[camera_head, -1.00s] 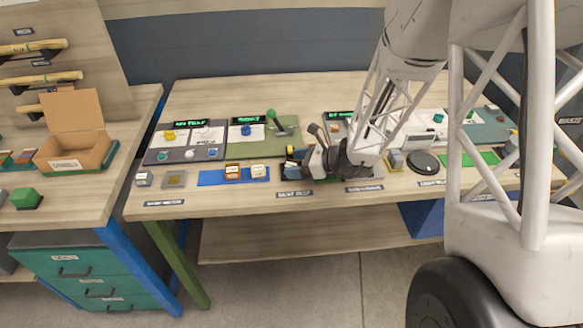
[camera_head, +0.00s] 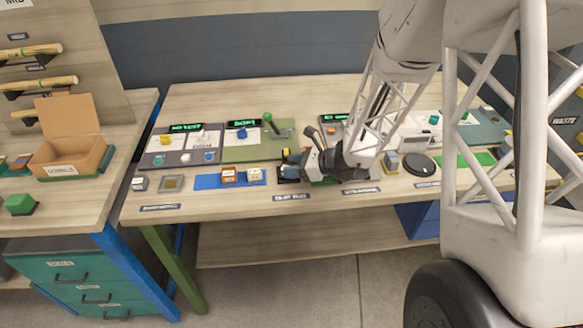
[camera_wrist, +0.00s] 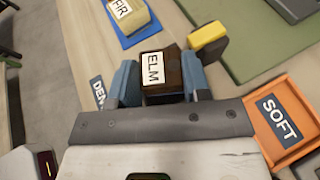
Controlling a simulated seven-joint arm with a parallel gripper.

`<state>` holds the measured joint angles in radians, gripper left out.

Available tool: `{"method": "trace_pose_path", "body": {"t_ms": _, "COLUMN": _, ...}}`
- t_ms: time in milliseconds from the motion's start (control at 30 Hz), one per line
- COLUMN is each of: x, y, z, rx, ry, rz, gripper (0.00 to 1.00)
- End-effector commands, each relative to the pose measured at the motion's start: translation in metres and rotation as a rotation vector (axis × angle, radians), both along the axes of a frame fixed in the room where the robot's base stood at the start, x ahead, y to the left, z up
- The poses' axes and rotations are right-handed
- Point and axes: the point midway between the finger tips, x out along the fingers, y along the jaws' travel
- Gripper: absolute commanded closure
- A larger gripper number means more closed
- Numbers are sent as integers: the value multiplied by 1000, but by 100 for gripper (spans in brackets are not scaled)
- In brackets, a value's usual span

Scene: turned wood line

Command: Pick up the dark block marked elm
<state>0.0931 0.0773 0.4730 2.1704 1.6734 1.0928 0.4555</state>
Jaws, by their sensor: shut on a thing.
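The dark brown block (camera_wrist: 175,75) with a white label reading ELM shows in the wrist view between the two blue fingers of my gripper (camera_wrist: 160,80). The gripper is shut on it, one finger on each side. In the head view my gripper (camera_head: 290,165) is low over the bench, right of the blue mat. The elm block cannot be made out there, as the gripper hides it.
A pale block marked FIR (camera_wrist: 126,14) stands on the blue mat (camera_head: 208,181), beside an orange-brown block (camera_head: 228,175). A yellow-topped piece (camera_wrist: 208,40) is close to the right finger. An orange tray marked SOFT (camera_wrist: 290,95) lies at right.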

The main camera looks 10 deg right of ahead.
Motion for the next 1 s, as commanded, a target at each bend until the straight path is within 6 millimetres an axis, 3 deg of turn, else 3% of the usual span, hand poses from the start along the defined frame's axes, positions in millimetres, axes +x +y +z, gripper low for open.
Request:
{"method": "trace_pose_path", "body": {"t_ms": 267, "x": 0, "y": 0, "z": 13, "rx": 0, "ry": -1, "rz": 0, "gripper": 82}}
{"method": "trace_pose_path", "body": {"t_ms": 467, "x": 0, "y": 0, "z": 37, "rx": 0, "ry": -3, "rz": 0, "gripper": 82}}
{"method": "trace_pose_path", "body": {"t_ms": 1000, "x": -91, "y": -15, "z": 43, "rx": 1, "ry": -1, "rz": -1, "gripper": 82}}
